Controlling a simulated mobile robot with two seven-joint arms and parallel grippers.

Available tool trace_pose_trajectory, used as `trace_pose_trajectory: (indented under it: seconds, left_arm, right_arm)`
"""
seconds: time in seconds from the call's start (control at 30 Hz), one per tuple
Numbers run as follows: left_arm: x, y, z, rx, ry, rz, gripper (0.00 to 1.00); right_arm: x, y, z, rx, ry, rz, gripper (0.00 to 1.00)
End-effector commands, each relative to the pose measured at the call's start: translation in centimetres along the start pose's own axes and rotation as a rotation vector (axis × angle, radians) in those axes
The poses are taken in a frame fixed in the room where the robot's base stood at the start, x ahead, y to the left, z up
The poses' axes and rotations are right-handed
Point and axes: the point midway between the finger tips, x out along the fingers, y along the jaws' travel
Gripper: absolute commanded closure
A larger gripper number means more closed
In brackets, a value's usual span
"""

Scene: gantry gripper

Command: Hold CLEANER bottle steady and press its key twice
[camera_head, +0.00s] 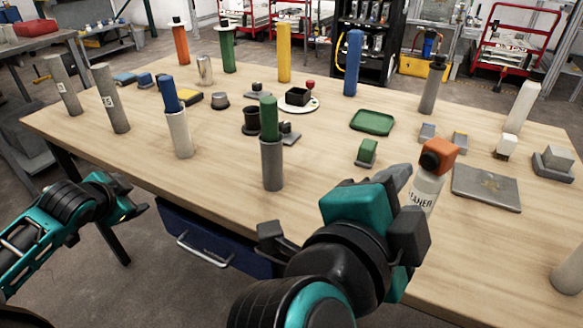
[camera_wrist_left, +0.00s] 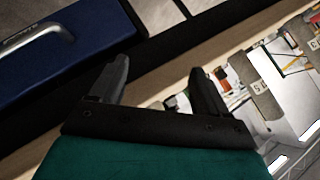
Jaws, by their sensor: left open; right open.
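The CLEANER bottle (camera_head: 424,190) stands upright near the table's front edge, right of centre in the head view. It is white with dark lettering and an orange top (camera_head: 439,155) with a dark round part. My right gripper (camera_head: 408,207) is open beside the bottle, its fingers at the bottle's left side and partly hiding its lower body. I cannot tell whether they touch it. My left gripper (camera_head: 132,203) is open and empty, off the table's front edge at the left. Its two spread fingers also show in the left wrist view (camera_wrist_left: 160,88).
The wooden table (camera_head: 330,165) holds several upright cylinders, including a green-and-grey one (camera_head: 271,160) and a blue-and-white one (camera_head: 178,130). A grey plate (camera_head: 486,188) lies right of the bottle. A green tray (camera_head: 373,122) lies farther back. A blue drawer (camera_head: 210,240) hangs under the front edge.

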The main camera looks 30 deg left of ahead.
Motion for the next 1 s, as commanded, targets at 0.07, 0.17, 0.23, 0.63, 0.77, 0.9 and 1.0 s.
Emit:
trace_pose_trajectory:
  seconds: [0.07, 0.17, 0.23, 0.63, 0.77, 0.9, 1.0]
  left_arm:
    - [-0.9, -2.9, -3.4, 0.009, 0.078, -0.084, 0.24]
    - [-2.5, -6.1, -7.2, 0.017, 0.172, -0.182, 0.24]
    - [-3.6, -7.5, -9.9, 0.011, 0.250, -0.238, 0.24]
    - [-11.2, -1.7, -28.9, -0.144, 1.071, -0.213, 0.24]
    - [-16.4, 1.1, -33.9, -0.143, 1.354, -0.135, 0.24]
    - [-22.8, 4.9, -37.8, -0.099, 1.649, -0.011, 0.24]
    - [-27.4, 7.9, -39.4, -0.037, 1.845, 0.102, 0.24]
  right_arm:
    - [0.0, 0.0, 0.0, 0.000, 0.000, 0.000, 0.57]
    - [0.0, 0.0, 0.0, 0.000, 0.000, 0.000, 0.57]
    - [0.0, 0.0, 0.0, 0.000, 0.000, 0.000, 0.57]
    - [0.0, 0.0, 0.0, 0.000, 0.000, 0.000, 0.57]
    - [0.0, 0.0, 0.0, 0.000, 0.000, 0.000, 0.57]
    - [0.0, 0.0, 0.0, 0.000, 0.000, 0.000, 0.57]
    - [0.0, 0.0, 0.0, 0.000, 0.000, 0.000, 0.57]
